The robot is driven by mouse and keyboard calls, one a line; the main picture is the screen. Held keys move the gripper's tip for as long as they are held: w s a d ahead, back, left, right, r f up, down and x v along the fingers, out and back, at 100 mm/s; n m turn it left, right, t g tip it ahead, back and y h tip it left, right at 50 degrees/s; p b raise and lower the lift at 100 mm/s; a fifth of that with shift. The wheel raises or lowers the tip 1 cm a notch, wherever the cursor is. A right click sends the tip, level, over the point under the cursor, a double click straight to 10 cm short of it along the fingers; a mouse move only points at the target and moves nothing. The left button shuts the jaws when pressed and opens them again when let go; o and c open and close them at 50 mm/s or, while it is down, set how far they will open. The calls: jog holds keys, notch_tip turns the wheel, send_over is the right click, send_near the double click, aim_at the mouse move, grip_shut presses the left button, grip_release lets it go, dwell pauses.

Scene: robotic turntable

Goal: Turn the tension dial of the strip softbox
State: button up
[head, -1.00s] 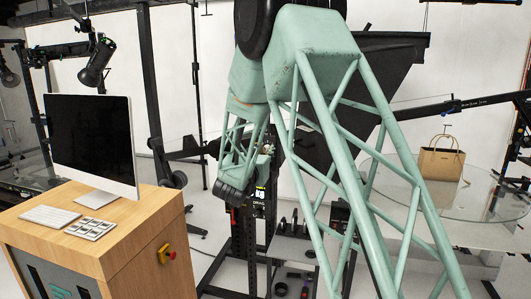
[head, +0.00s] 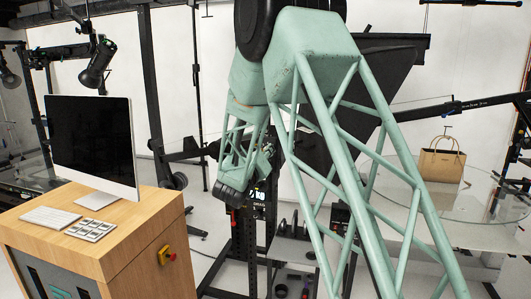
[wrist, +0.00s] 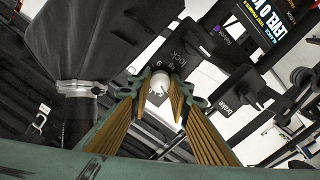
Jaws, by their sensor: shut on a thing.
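In the wrist view, a small pale rounded knob (wrist: 160,82), apparently the tension dial, sits between my gripper's fingertips. My gripper (wrist: 160,98), with green fingers and yellow ribbed pads, is shut on it from both sides. The word "lock" shows on the dark part beside it. The strip softbox seems to be the large black box (head: 392,75) behind my arm in the head view. A large dark body (wrist: 95,40) at the wrist view's upper left may be part of it. In the head view the dial and fingertips cannot be made out.
A black display (wrist: 265,30) and a part marked "brake" (wrist: 232,95) lie close to the right of the fingers. A wooden desk (head: 130,230) with a monitor (head: 92,145) stands left. A glass turntable (head: 415,200) holds a tan bag (head: 442,165) at right.

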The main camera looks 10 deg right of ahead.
dwell(0.4)
jog(key=o, duration=0.9)
jog(key=shift+c, duration=0.2)
jog(key=shift+s+a, duration=0.1)
jog(key=shift+s, duration=0.05)
jog(key=v, duration=1.1)
jog(key=shift+s+a, duration=0.2)
jog(key=shift+s, duration=0.1)
